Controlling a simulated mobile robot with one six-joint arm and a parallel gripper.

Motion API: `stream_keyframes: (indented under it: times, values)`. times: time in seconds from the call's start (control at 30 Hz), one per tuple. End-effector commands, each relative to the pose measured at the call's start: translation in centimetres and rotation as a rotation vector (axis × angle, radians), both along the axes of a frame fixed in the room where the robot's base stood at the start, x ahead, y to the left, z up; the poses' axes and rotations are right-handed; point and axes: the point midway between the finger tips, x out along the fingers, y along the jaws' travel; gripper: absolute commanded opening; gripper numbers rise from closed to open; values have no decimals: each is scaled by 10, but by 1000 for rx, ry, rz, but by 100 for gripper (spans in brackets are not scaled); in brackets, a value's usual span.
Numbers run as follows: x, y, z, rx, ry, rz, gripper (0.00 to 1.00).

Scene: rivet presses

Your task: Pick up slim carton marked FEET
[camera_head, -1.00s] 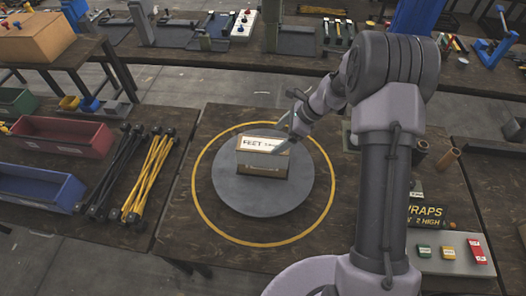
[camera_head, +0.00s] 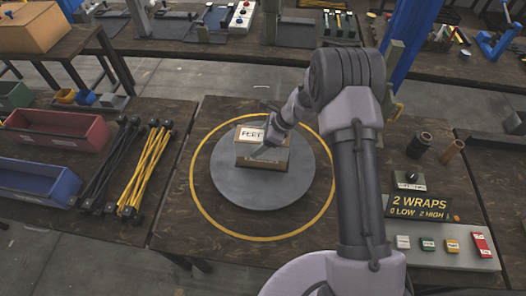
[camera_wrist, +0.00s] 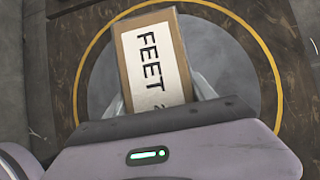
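The slim brown carton with a white FEET label (camera_head: 249,133) stands on a round grey turntable (camera_head: 235,187) in the head view. In the wrist view the carton (camera_wrist: 174,32) fills the middle, its label facing the camera. My gripper (camera_head: 268,145) is over the right part of the carton in the head view and hides part of it. In the wrist view my gripper (camera_wrist: 160,95) has one finger on each side of the carton. The fingers look apart, with no clear contact. Their lower ends are partly hidden by the wrist body.
A yellow ring (camera_head: 198,207) surrounds the turntable. A "2 WRAPS" sign (camera_head: 420,208) and a panel with coloured buttons (camera_head: 440,250) stand at right. Dark cylinders and a brown tube (camera_head: 451,150) are behind them. Red (camera_head: 55,131) and blue (camera_head: 38,181) bins and strapping rods (camera_head: 148,170) lie left.

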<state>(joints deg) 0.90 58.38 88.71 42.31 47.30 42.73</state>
Motion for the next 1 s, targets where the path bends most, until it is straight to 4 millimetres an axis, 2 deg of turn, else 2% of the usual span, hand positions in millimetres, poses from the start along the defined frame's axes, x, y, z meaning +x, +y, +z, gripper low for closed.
stream_keyframes:
  times: [0.03,0.2,0.3,0.67,0.93,1.0]
  values:
    - [0,0,0,0,1,1,50]
    - [0,0,0,0,1,1,16]
    - [0,0,0,0,1,1,0]
    - [0,0,5,0,0,0,0]
    - [1,0,39,1,-2,0,0]
    - [-8,-7,38,0,2,-3,0]
